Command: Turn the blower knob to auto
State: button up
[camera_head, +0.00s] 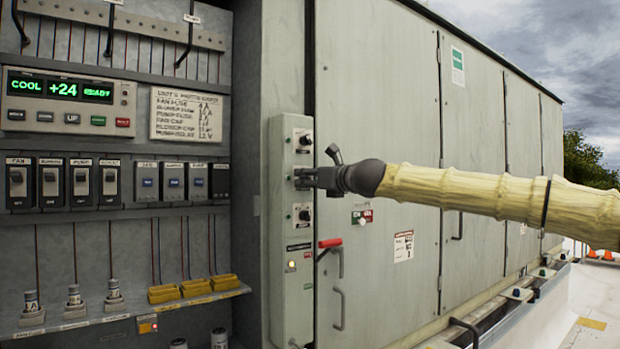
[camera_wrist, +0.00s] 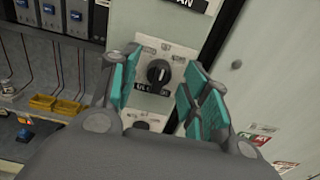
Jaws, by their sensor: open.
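A narrow grey control panel (camera_head: 291,255) carries a column of black knobs. The upper knob (camera_head: 305,140) and the lower knob (camera_head: 304,215) show in the head view. My gripper (camera_head: 302,178) covers the panel between them. In the wrist view, a round black knob (camera_wrist: 158,73) with a pale pointer mark sits on a white plate between the teal fingers of my open gripper (camera_wrist: 160,62). The fingers stand on either side of it, with gaps visible. The label under this knob is too blurred to read surely. Part of another knob (camera_wrist: 142,125) shows below it.
A lit display (camera_head: 62,90) and rows of switches (camera_head: 62,182) are in the open cabinet at left. A red-ended handle (camera_head: 330,243) sticks out below my gripper. Large grey doors (camera_head: 375,90) run along the right behind my arm.

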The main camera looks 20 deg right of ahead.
jog(key=shift+w, duration=0.1)
jog(key=shift+c, duration=0.4)
grip_shut()
jog(key=n+p, duration=0.1)
jog(key=n, duration=0.3)
jog(key=shift+r+n, duration=0.1)
jog(key=shift+n, duration=0.2)
jog(key=n, duration=0.4)
jog(key=shift+n, duration=0.3)
jog(key=shift+o, duration=0.4)
grip_release()
